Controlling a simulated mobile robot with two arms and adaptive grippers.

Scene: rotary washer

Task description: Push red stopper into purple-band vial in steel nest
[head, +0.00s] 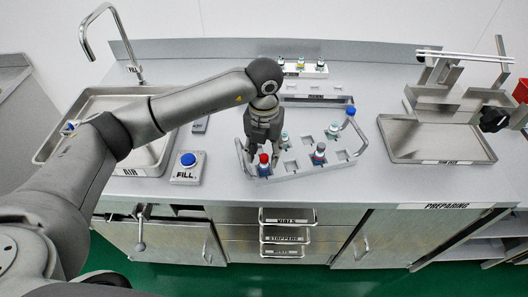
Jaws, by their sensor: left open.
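The steel nest (343,161) is a tray with square pockets on the counter, right of centre. A vial with a red stopper (263,158) on top stands at the nest's front left. Its band is too small for me to tell the colour surely. My left gripper (262,150) points down just above and behind this red stopper, with its fingers apart. I cannot tell whether the fingertips touch the stopper. Another vial with a dark bluish band (319,154) stands in the nest's front middle. My right gripper does not show.
Pale-topped vials (333,129) stand further back in the nest. A blue-knobbed post (351,112) rises at its back right corner. A blue FILL button (188,160) and a sink (95,104) lie left. A rack of vials (303,70) stands behind; a steel tray (440,143) lies right.

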